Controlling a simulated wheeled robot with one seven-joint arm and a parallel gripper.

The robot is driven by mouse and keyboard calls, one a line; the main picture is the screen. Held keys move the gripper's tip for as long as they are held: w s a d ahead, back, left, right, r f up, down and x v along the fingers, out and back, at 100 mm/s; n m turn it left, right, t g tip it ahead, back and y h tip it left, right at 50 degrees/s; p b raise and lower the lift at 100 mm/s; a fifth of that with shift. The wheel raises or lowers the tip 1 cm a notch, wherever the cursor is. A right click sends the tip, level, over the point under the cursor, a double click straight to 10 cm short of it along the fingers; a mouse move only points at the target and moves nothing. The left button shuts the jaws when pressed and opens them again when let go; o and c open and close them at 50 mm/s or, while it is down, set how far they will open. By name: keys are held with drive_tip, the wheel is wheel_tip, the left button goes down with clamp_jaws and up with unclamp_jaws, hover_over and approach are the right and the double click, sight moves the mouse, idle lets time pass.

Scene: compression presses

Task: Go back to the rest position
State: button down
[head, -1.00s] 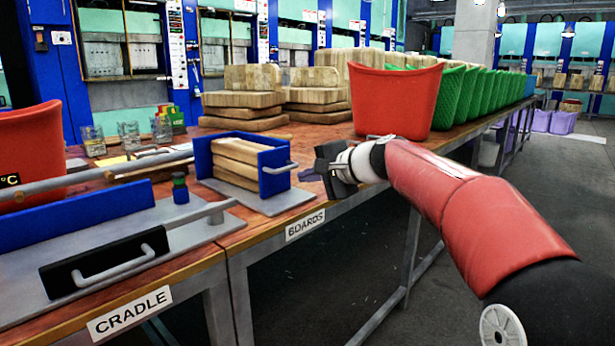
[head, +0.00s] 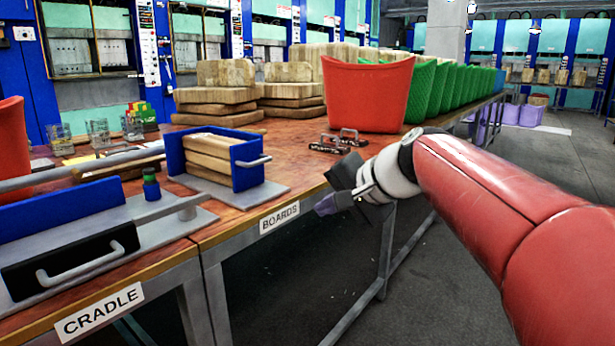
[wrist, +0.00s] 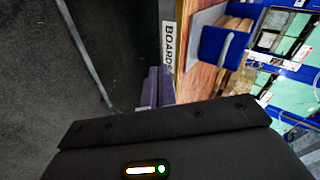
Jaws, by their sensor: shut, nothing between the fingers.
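My gripper (head: 330,206) is in the head view, off the front edge of the bench and right of the BOARDS label (head: 280,218). Its fingers are shut and hold nothing. In the wrist view the closed purple fingers (wrist: 158,87) point toward the bench edge, beside the BOARDS label. My red arm reaches in from the right. The blue board holder (head: 247,165) with several wooden boards stands on a grey plate, left of my gripper and apart from it.
A red bin (head: 367,93) and green bins stand on the bench behind my gripper, near small metal clamps (head: 338,142). Stacked wooden boards (head: 217,95) lie further back. Floor at right is clear.

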drive_tip(key=s+d+f+n+g+h, duration=0.1)
drive_tip(key=s+d+f+n+h, duration=0.2)
drive_tip(key=s+d+f, duration=0.3)
drive_tip(key=s+d+f+n+g+h, duration=0.1)
drive_tip(key=s+d+f+h, duration=0.3)
drive_tip(key=s+f, duration=0.8)
drive_tip(key=s+d+n, duration=0.1)
drive_tip(key=s, duration=0.4)
drive_tip(key=shift+s+d+f+n+h+p, duration=0.3)
drive_tip(key=shift+s+d+f+n+h, duration=0.05)
drive_tip(key=shift+n+h, duration=0.05)
